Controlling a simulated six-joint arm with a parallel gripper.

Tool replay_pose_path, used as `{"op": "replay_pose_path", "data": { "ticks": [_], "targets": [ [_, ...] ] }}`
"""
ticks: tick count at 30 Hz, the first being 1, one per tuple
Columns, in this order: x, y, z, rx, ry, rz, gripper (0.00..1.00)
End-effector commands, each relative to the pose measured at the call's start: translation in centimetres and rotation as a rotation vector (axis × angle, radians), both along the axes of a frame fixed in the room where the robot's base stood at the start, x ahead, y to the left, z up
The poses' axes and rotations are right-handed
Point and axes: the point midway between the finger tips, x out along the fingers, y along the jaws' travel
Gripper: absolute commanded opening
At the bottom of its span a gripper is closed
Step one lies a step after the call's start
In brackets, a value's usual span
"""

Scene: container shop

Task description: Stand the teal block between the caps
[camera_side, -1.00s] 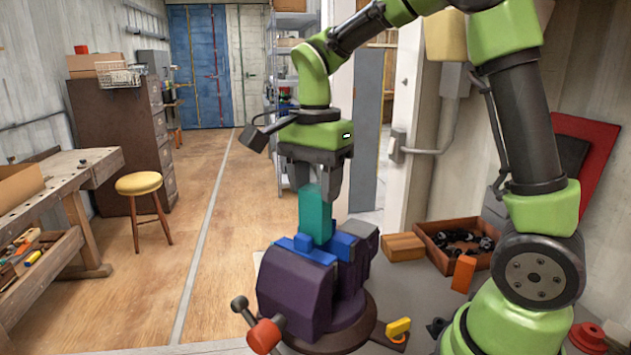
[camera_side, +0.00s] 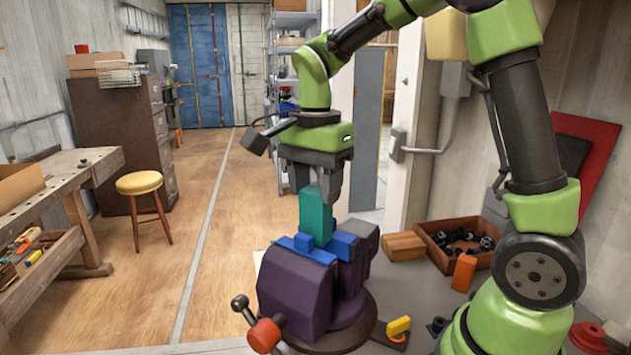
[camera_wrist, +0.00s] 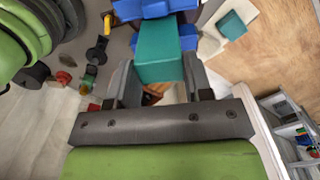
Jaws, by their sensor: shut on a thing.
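The teal block (camera_side: 316,215) stands upright, with its lower end at the blue caps on the vise jaws. One blue cap (camera_side: 303,248) is on the near jaw and the other (camera_side: 343,245) is behind and to the right. The block's bottom is hidden behind the near cap, so I cannot tell whether it touches below. My gripper (camera_side: 317,186) points down from above and is shut on the block's upper part. In the wrist view the teal block (camera_wrist: 160,55) sits between my two fingers, with blue cap parts (camera_wrist: 140,8) past it.
The purple vise (camera_side: 295,290) has a red-knobbed handle (camera_side: 264,335) in front. An orange block (camera_side: 464,272), a yellow piece (camera_side: 398,328) and a wooden crate (camera_side: 455,240) lie to the right. Another teal piece (camera_wrist: 232,25) shows in the wrist view.

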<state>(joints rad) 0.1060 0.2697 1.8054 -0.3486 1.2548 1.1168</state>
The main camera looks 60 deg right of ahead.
Motion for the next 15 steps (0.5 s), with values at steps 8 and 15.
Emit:
{"op": "replay_pose_path", "data": {
  "ticks": [8,15],
  "targets": [
    [0.02,0.01,-0.57,0.001,0.000,-0.001,0.08],
    [0.00,0.01,-1.05,0.001,0.000,-0.002,0.08]
  ]
}}
